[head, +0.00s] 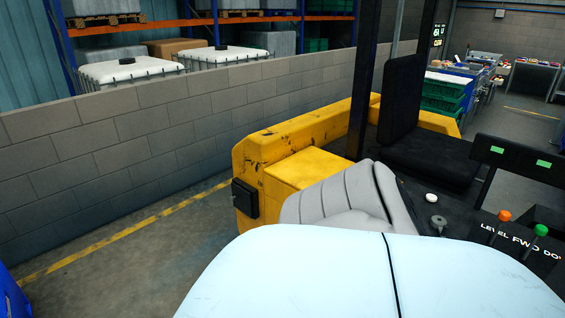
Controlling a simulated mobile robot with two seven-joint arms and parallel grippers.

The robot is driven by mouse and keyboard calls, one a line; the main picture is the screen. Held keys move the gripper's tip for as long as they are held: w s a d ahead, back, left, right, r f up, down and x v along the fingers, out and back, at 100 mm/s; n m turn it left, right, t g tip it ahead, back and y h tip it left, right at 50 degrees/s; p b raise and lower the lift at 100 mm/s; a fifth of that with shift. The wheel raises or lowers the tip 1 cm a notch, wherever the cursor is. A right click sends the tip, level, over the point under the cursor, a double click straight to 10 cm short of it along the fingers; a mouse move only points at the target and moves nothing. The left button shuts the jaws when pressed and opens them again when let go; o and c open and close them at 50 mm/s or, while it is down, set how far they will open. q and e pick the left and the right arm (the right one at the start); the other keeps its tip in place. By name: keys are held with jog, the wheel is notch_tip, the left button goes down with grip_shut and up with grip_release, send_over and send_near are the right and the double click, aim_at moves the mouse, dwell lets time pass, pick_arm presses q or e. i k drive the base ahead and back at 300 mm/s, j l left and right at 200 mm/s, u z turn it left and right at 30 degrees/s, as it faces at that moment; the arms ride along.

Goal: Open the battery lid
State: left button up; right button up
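A yellow industrial truck (338,128) with scuffed, chipped paint stands beside a block wall. A flat-topped yellow cover (300,169) lies at its near left corner. I cannot tell for certain whether this cover is the battery lid; it looks closed, with no gap showing. A black box (244,199) sits on the truck's left side. A grey padded shape and a large pale rounded surface with a dark seam hide the near part of the truck. Neither of my grippers shows.
A black seat (430,156) and a dark console with an orange knob (504,216) and a green knob (541,230) are at right. The block wall (150,140) runs along the left. Open floor (140,255) with a yellow line lies between wall and truck.

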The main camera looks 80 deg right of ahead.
aim_at(300, 171)
jog(key=z, duration=2.95)
